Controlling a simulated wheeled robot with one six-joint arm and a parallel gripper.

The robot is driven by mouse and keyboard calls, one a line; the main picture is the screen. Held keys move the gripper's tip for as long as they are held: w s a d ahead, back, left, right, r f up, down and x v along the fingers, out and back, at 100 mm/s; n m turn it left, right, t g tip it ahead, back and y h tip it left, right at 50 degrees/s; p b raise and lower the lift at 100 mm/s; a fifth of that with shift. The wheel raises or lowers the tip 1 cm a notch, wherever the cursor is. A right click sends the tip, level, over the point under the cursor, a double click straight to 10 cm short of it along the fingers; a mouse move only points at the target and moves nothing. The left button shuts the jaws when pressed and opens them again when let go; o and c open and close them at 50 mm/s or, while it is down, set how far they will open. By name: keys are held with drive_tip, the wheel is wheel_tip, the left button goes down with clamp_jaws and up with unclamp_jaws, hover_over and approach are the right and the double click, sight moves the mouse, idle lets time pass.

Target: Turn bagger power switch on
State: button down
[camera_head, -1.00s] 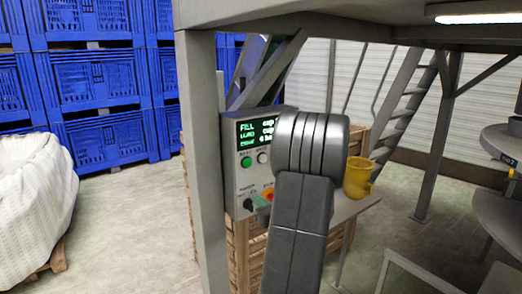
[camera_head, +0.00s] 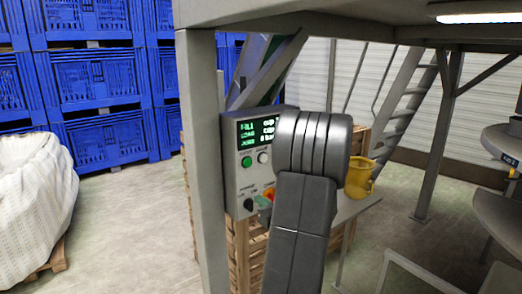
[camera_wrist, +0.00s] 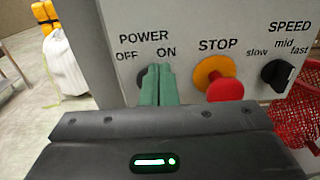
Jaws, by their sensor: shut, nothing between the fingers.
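The bagger control panel (camera_head: 245,180) is a grey box with a lit green display, seen left of my arm in the head view. Its dark POWER knob (camera_head: 248,205) sits low on the front face. In the wrist view the POWER knob (camera_wrist: 142,78) shows between the OFF and ON labels, mostly hidden behind my green fingers. My gripper (camera_wrist: 158,80) is shut and empty, with its fingertips in front of or against the knob's right side. I cannot tell whether they touch, nor which way the knob points.
A red STOP button (camera_wrist: 224,90) on a yellow base lies just right of my fingers, with a black SPEED knob (camera_wrist: 276,73) beyond. A grey post (camera_head: 203,160) stands left of the panel. A yellow jug (camera_head: 359,178) stands on a shelf to the right.

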drive_tip(key=v, duration=0.5)
drive_tip(key=shift+s+d+r, duration=0.15)
drive_tip(key=shift+r, duration=0.05)
